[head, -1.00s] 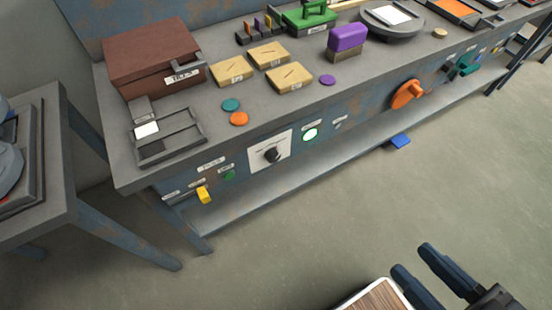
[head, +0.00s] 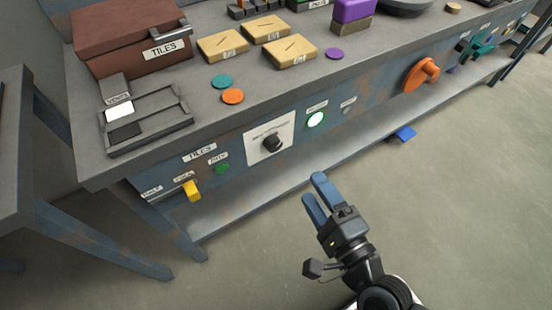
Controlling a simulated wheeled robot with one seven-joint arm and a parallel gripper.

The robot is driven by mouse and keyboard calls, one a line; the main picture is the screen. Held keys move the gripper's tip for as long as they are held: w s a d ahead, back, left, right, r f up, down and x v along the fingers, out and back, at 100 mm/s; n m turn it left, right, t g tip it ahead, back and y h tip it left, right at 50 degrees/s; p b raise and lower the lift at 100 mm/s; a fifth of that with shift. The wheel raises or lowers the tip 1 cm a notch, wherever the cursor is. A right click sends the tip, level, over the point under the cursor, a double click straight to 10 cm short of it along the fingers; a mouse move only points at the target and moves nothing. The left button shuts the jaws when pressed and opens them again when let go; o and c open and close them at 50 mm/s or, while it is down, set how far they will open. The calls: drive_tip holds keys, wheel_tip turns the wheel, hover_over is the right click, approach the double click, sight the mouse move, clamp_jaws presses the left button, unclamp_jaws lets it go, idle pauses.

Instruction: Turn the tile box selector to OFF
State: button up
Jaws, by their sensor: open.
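The brown tile box (head: 125,42), labelled TILES, stands on the bench at the upper left. Below it, the bench front carries a TILES sign (head: 199,153), small labels too small to read surely, a yellow handle (head: 191,191) pointing down and a green round control (head: 222,169). To their right, a black knob (head: 272,143) sits on a white plate (head: 258,149); its setting is unreadable. I cannot tell surely which control is the selector. My gripper (head: 314,191) is open and empty, in front of the bench, below and right of the knob, apart from everything.
A side table (head: 15,160) stands at the left. The floor in front is clear.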

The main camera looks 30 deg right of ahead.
sight(276, 148)
drive_tip(key=shift+w+d+f+m+h+b, duration=0.1)
drive_tip(key=shift+w+f+m, duration=0.65)
drive_tip(key=shift+w, duration=1.7)
drive_tip(key=shift+w+d+f+m+h+b, duration=0.15)
drive_tip(key=shift+w+f+m, duration=0.6)
drive_tip(key=shift+w, duration=1.65)
drive_tip(key=shift+w+f+m+h+b, duration=0.1)
drive_tip(key=shift+w+f+m, duration=0.25)
drive_tip(key=shift+w+m, duration=1.45)
drive_tip(key=shift+w+n, duration=0.65)
drive_tip(key=shift+n, duration=0.05)
drive_tip(key=c, duration=1.1)
drive_tip(key=shift+o, duration=0.2)
